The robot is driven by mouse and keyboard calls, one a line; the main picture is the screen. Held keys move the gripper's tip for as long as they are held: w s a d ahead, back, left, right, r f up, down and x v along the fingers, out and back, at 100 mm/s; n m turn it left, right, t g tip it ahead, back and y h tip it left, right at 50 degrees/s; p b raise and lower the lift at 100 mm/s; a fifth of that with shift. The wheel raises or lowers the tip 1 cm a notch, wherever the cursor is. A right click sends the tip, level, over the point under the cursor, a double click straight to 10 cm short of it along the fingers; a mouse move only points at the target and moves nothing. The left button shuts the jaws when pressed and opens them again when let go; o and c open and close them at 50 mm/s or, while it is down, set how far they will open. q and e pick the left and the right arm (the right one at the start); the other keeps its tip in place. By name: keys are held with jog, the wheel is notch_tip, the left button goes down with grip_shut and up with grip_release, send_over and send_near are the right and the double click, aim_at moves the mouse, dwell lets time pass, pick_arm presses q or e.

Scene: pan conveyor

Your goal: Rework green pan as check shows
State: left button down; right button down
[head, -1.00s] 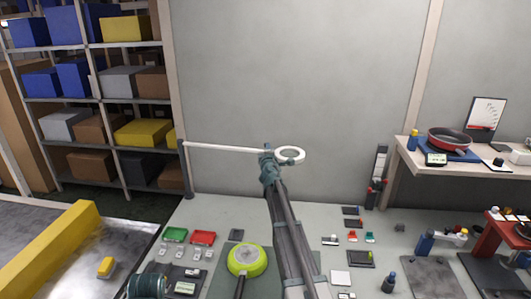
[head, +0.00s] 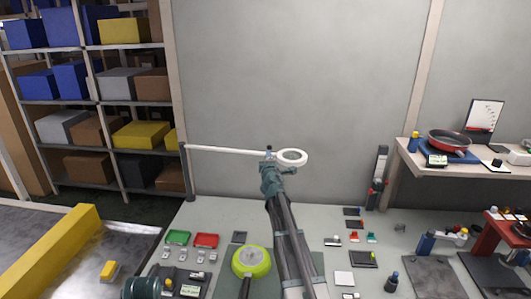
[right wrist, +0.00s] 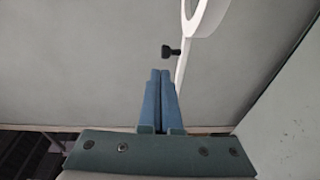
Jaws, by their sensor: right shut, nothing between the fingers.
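The green pan (head: 264,262) lies on the bench in the lower middle of the head view, with its dark handle pointing toward me. My right arm passes just to its right. My right gripper (head: 268,160) is raised beyond the pan, beside the left edge of a white ring (head: 303,157) on a long white arm. In the right wrist view its blue fingers (right wrist: 160,75) are shut and empty. A small black knob (right wrist: 172,51) on the white arm is just past the fingertips, apparently not touching. My left gripper is not in view.
A green tray (head: 178,237) and a red tray (head: 207,240) sit left of the pan. Small parts and a dark bottle (head: 391,282) lie to the right. A red pan (head: 450,140) stands on the side table. A yellow rail (head: 55,252) runs along the conveyor at left.

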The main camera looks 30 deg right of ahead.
jog(key=s, duration=0.8)
jog(key=shift+s+r, duration=0.1)
jog(key=s+a+f+m+g+y, duration=0.1)
jog(key=s+a+f+m+g, duration=0.15)
jog(key=s+a+f, duration=0.4)
jog(key=s+a+f+m+g+y, duration=0.1)
jog(key=a+f+m+g, duration=0.15)
jog(key=a, duration=0.65)
jog(key=s+a+f+m+g+y, duration=0.1)
jog(key=s+a+f+m+g, duration=0.2)
jog(key=a+f, duration=0.4)
jog(key=s+a+f+g+y, duration=0.1)
jog(key=s+a+g, duration=0.3)
jog(key=s+a, duration=0.5)
jog(key=s+a+f+g+y, duration=0.2)
jog(key=s+a+f+g, duration=0.1)
jog(key=s+a, duration=0.7)
jog(key=s+g, duration=0.1)
jog(key=s, duration=0.3)
jog(key=shift+s+f+m, duration=0.3)
jog(key=shift+s+f, duration=0.05)
jog(key=shift+f, duration=0.05)
jog(key=shift+d, duration=0.15)
